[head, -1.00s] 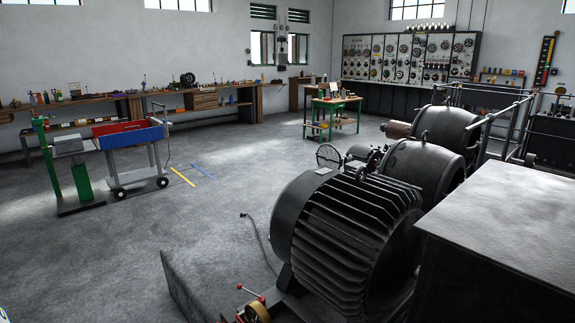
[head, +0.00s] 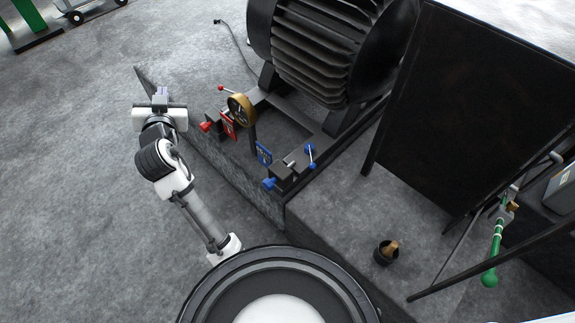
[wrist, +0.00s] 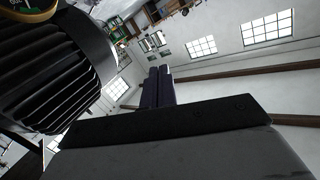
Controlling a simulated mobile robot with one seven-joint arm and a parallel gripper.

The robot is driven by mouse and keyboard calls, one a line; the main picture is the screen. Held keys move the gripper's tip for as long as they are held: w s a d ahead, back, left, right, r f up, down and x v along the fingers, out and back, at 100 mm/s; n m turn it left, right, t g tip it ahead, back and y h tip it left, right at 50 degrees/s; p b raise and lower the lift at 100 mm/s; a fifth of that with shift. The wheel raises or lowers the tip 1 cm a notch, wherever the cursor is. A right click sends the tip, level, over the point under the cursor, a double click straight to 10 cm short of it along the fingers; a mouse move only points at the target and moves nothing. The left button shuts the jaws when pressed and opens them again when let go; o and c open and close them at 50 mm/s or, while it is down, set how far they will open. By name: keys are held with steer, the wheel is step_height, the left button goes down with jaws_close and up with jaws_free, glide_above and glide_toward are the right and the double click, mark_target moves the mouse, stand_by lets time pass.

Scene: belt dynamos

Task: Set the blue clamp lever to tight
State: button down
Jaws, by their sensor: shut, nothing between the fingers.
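The blue clamp lever (head: 310,156) is a short metal bar with blue ball ends. It stands on a dark clamp block at the front right of the motor base in the head view. A blue knob (head: 269,184) and a blue plate (head: 264,153) are beside it. My gripper (head: 161,92) is over the floor, left of the motor base and well apart from the blue lever. In the wrist view my gripper's fingers (wrist: 158,86) are together with nothing between them. The lever does not show in the wrist view.
A red lever (head: 232,90), red knob (head: 206,126) and brass gauge (head: 241,110) sit left of the blue clamp. The ribbed motor (head: 325,50) stands behind. A dark cabinet (head: 460,110) and green-handled lever (head: 494,250) are at right.

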steer(key=d+f+m+g+h+b, duration=0.1)
steer(key=d+f+m+g+h, duration=0.15)
steer(key=d+f, duration=0.5)
steer(key=d+f+m+g+h+b, duration=0.15)
steer(key=d+f+h, duration=0.3)
steer(key=f, duration=0.55)
steer(key=s+d+f+m+g+h+b, duration=0.1)
steer(key=s+d+f+m+g+h, duration=0.45)
steer(key=d+f, duration=0.75)
steer(key=w+d+f+g+y, duration=0.1)
steer(key=w+d+f, duration=0.4)
steer(key=d, duration=0.4)
steer(key=shift+w+d+f+p, duration=0.15)
steer(key=shift+d+f+p, duration=0.15)
steer(key=shift+p, duration=0.15)
